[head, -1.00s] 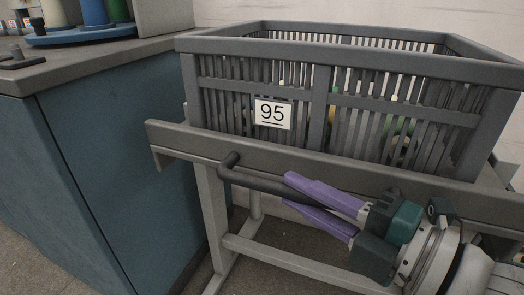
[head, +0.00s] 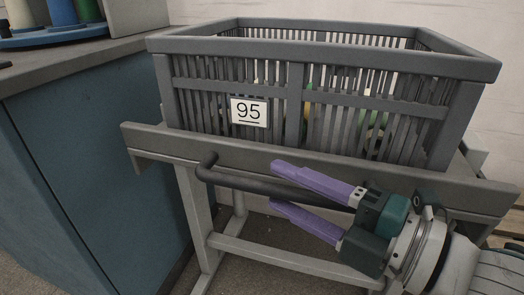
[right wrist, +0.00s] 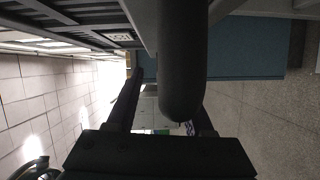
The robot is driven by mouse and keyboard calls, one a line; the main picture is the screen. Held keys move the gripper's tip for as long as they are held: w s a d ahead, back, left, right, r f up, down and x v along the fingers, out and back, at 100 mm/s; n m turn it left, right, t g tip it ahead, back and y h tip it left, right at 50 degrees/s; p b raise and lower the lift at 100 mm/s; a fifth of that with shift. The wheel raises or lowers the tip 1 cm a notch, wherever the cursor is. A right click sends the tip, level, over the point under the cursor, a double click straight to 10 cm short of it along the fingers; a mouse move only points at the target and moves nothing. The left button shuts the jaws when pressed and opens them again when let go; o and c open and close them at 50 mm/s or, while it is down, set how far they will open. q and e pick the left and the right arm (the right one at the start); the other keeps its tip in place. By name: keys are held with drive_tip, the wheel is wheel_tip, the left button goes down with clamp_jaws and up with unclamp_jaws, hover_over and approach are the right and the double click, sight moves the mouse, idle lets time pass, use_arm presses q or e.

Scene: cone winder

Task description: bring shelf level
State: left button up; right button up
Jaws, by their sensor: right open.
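A grey slatted crate (head: 296,105) with a "95" label (head: 248,111) sits on a grey shelf (head: 330,168). The shelf's front edge slopes down to the right in the head view; I cannot tell how much is perspective. A dark handle bar (head: 232,177) with a bent end runs below that edge. My right gripper (head: 272,183) has its purple fingers apart, with the bar running between them; I cannot tell whether either touches it. In the right wrist view the bar (right wrist: 183,60) looms large in front of the jaws (right wrist: 165,125). My left gripper is not in view.
A blue cabinet (head: 95,170) with a grey top stands at the left, carrying a blue round base with coloured cones. The shelf stands on a pale frame with a low crossbar (head: 290,262). Colourful items show dimly through the crate slats.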

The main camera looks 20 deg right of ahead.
drive_tip(key=p+v, duration=0.1)
drive_tip(key=v, duration=0.7)
drive_tip(key=shift+s+d, duration=0.15)
drive_tip(key=shift+s, duration=0.2)
drive_tip(key=shift+r, duration=0.1)
